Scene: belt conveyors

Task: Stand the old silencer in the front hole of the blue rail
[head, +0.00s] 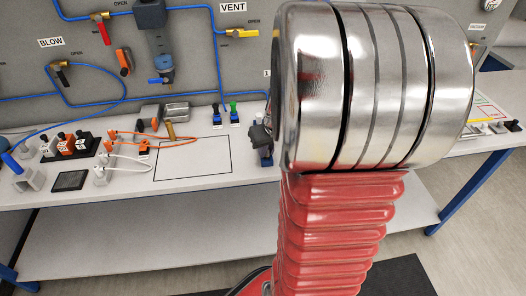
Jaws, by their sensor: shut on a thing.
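My own arm, with a chrome joint and red ribbed sleeve, fills the middle and right of the head view. My gripper is not visible. I cannot make out the old silencer for certain. A small brass-coloured piece (170,131) stands on the bench by orange tubing, and I cannot tell what it is. I cannot identify the blue rail or its front hole. A dark grey and blue item (262,142) shows at the left edge of my arm, partly hidden by it.
The white bench (120,203) runs across the view, with a bare outlined rectangle (193,160). A black rack (70,146) with several fittings, a grey metal box (176,111) and loose tubing (121,161) lie around it. A grey panel with blue pipes stands behind.

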